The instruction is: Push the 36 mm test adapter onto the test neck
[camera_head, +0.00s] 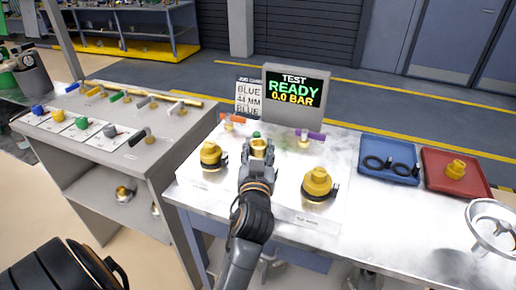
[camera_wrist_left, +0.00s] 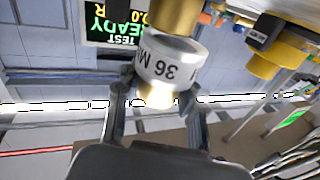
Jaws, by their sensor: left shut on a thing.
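My left gripper (camera_head: 257,160) is over the bench, between two yellow-topped fittings. It is shut on the 36 mm test adapter, which shows in the left wrist view as a silver ring (camera_wrist_left: 166,62) lettered "36 M" between the fingers. A brass end (camera_wrist_left: 160,95) of it shows between the fingertips. A brass cylinder (camera_wrist_left: 177,15) meets the ring on the other side; I cannot tell whether it is part of the adapter or the test neck. In the head view brass (camera_head: 259,146) shows at the fingertips. My right gripper is out of view.
Yellow-topped fittings stand left (camera_head: 211,153) and right (camera_head: 318,182) of the gripper. Behind are orange (camera_head: 233,118) and purple (camera_head: 310,135) handles and a screen (camera_head: 295,91) reading "TEST READY 0.0 BAR". Blue (camera_head: 389,174) and red (camera_head: 441,183) trays and a handwheel (camera_head: 494,228) are right.

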